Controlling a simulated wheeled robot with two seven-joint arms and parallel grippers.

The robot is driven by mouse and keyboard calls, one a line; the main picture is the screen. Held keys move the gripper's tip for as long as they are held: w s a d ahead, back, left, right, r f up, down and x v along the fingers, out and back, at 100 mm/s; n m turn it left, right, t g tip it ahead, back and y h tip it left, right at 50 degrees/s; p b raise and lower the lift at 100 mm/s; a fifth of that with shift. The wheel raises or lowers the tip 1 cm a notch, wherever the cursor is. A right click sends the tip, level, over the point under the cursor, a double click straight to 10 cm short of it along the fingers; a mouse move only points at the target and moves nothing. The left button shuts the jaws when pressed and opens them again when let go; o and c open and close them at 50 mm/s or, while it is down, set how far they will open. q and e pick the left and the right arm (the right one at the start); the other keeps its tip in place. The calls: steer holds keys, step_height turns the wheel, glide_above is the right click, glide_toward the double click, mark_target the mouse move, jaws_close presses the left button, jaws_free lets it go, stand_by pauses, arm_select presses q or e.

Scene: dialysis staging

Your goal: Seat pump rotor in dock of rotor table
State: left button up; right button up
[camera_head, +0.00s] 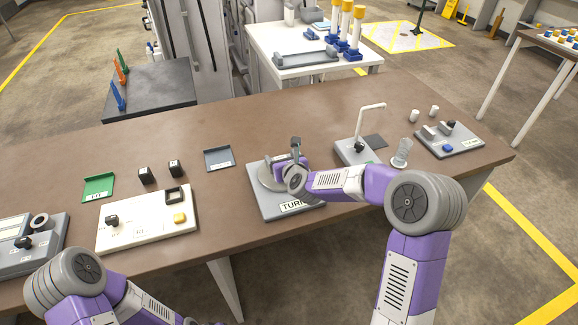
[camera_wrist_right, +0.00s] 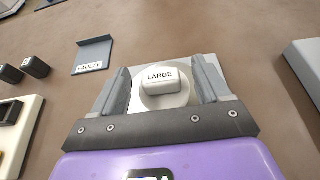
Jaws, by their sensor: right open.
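The rotor table is a grey base plate (camera_head: 262,205) with a label that begins "TURN", and a pale round disc (camera_head: 265,178) stands on it. My right gripper (camera_head: 285,170) is over this disc and hides part of it. In the right wrist view, a pale block labelled "LARGE" (camera_wrist_right: 160,77) sits on a round light disc (camera_wrist_right: 162,100), between the two fingers of my open right gripper (camera_wrist_right: 162,68). Gaps show between block and fingers. I cannot tell whether this block is the pump rotor. The dock is not clearly visible. My left gripper is out of view.
A grey "FAULTY" tray (camera_wrist_right: 93,55) lies left of the rotor table, with two small black blocks (camera_head: 146,175) beyond. A white panel (camera_head: 150,220) sits further left. A stand with a bent white post (camera_head: 366,125) and a grey fixture (camera_head: 450,141) are to the right.

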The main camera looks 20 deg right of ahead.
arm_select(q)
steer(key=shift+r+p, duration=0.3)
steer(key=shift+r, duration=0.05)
arm_select(e)
steer(key=v, duration=1)
steer(key=shift+s, duration=0.25)
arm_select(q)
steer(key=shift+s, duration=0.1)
arm_select(e)
steer(key=shift+r, duration=0.1)
